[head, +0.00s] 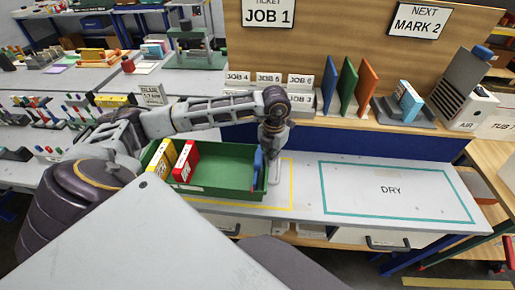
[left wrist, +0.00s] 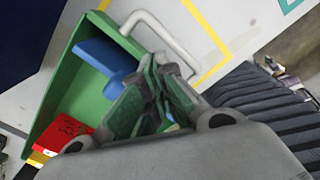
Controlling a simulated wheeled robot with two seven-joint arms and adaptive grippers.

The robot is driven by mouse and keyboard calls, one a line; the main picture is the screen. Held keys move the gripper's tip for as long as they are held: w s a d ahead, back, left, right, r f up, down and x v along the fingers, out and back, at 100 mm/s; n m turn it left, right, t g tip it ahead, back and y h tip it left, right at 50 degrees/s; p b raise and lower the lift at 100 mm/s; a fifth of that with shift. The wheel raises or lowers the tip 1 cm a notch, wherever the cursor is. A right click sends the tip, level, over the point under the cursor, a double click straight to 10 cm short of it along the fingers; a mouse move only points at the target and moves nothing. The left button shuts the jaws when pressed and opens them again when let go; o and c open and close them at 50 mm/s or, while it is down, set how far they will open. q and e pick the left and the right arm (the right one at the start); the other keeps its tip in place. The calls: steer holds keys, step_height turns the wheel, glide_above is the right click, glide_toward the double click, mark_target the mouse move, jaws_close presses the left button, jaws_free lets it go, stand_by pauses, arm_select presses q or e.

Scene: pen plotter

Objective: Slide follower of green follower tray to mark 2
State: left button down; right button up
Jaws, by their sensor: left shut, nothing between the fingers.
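The green follower tray (head: 225,185) stands on the white bench top in the head view. Its blue follower (head: 258,163) is upright near the right end. A yellow block (head: 163,158) and a red block (head: 185,161) stand at the left end. My left gripper (head: 272,143) is shut and empty, pointing down at the tray's right end by the follower. In the left wrist view the fingers (left wrist: 153,80) are beside the blue follower (left wrist: 98,50) and partly hide it; contact cannot be told. I cannot read any marks on the tray. My right gripper is not in view.
A pale bent handle (left wrist: 160,38) stands at the tray's end. A yellow outline surrounds the tray's area. The teal DRY rectangle (head: 390,190) to the right is clear. A wooden board behind carries a MARK 2 sign (head: 420,20), with coloured panels (head: 348,83) below.

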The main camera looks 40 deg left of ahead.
mark_target(260, 156)
arm_select(q)
steer(key=shift+s+a, duration=0.2)
steer(key=shift+a, duration=0.15)
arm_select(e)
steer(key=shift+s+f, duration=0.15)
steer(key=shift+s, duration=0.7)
arm_select(q)
steer(key=shift+a, duration=0.1)
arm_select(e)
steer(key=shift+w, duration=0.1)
arm_select(q)
steer(key=shift+s+a, duration=0.3)
steer(key=shift+a, duration=0.2)
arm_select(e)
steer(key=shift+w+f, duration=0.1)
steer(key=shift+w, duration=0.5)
arm_select(q)
steer(key=shift+s+a+b, duration=0.5)
steer(key=shift+s+a, duration=0.05)
steer(key=shift+a, duration=0.25)
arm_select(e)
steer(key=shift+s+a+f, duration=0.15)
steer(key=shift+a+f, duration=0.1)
